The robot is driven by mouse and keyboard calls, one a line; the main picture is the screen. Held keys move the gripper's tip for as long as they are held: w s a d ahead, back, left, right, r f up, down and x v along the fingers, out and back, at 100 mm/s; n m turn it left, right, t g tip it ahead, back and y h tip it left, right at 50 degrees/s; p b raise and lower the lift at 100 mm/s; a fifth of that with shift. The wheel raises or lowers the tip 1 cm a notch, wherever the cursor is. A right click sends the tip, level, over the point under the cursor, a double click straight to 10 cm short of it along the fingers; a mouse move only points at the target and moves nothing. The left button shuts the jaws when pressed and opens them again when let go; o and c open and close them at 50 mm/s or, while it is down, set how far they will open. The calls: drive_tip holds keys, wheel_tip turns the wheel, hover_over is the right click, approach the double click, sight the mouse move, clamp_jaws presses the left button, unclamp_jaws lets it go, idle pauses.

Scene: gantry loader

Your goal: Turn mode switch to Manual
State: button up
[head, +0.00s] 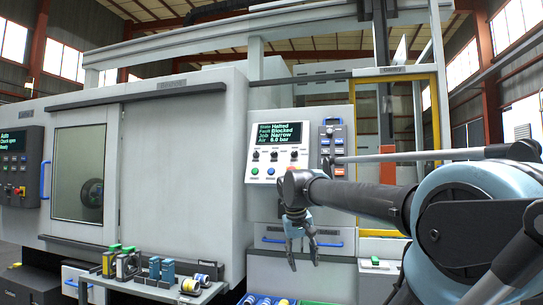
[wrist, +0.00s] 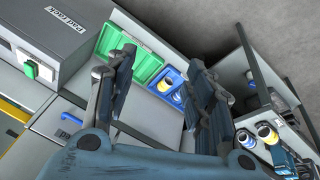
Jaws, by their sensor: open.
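A slanted control panel (head: 249,175) is on the machine front at the centre of the head view. Its screen (head: 283,130) reads Halted, Blocked, Narrow and 6.0 bar. Below the screen is a row of three small black knobs, left (head: 255,155), middle (head: 274,155) and right (head: 294,154). Their labels are too small to read, so I cannot tell which is the mode switch or where it points. My gripper (head: 303,262) hangs fingers-down below the panel, apart from it, open and empty. In the wrist view my gripper (wrist: 162,62) is spread, with no knob in sight.
Coloured buttons sit under the knobs, and a keypad unit (head: 333,148) hangs right of the panel. Below my gripper are a green bin (wrist: 143,66) and a blue bin (wrist: 158,84). A tray of parts (head: 140,283) stands lower left. A yellow frame (head: 437,120) stands right.

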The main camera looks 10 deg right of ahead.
drive_tip(key=w+a+r+t+h, duration=0.1)
drive_tip(key=w+a+r, duration=0.1)
drive_tip(key=w+r, duration=0.55)
drive_tip(key=w+a+r+h, duration=0.1)
drive_tip(key=w+r, duration=0.3)
drive_tip(key=r, duration=0.7)
drive_tip(key=w+a+r+t, duration=0.1)
drive_tip(key=w+a+r, duration=0.1)
drive_tip(key=w+r, duration=0.5)
drive_tip(key=t+h, duration=0.2)
drive_tip(key=t, duration=0.1)
approach(273, 153)
drive_tip(key=x, duration=0.8)
drive_tip(key=shift+w+d+f, duration=0.1)
drive_tip(key=shift+d+f, duration=0.05)
drive_tip(key=shift+f, duration=0.1)
drive_tip(key=shift+c, duration=0.3)
drive_tip(key=c, duration=1)
